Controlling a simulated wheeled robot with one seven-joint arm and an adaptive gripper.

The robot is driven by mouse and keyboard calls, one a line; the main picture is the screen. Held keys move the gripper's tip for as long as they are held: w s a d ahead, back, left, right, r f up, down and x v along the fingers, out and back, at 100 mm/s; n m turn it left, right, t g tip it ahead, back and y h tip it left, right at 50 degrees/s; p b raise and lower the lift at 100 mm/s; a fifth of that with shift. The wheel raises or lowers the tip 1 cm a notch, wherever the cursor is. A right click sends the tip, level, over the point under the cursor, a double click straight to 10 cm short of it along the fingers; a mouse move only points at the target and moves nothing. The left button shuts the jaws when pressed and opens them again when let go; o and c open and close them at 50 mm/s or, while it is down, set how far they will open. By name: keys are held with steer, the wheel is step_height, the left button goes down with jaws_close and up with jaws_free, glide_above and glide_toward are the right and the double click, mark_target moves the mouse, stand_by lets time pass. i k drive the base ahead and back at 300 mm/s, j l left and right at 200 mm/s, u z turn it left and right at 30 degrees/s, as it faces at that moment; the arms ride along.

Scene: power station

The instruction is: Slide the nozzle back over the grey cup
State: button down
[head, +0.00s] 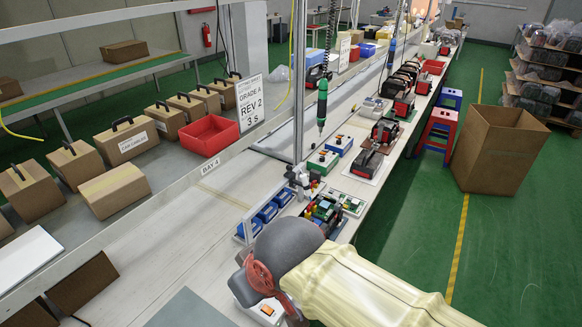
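My gripper (272,294) is at the lower middle of the head view, low over the near end of the bench. Its reddish linkage shows below the dark grey wrist, but its fingertips are not clear, so I cannot tell whether it is open, shut or holding anything. I cannot make out the nozzle or the grey cup with certainty; my wrist and cream-sleeved arm cover part of the bench there. A small white and grey fixture (298,178) stands at the foot of a metal post, beyond the gripper.
A white box with an orange button (268,312) lies partly under my gripper. Blue bins (268,212) and a circuit assembly (325,212) are just beyond. A green screwdriver (322,103) hangs over the bench. A red bin (209,135) is on the left shelf. A cardboard box (500,150) stands right.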

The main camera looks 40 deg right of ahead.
mark_target(290, 175)
steer(key=z, duration=0.8)
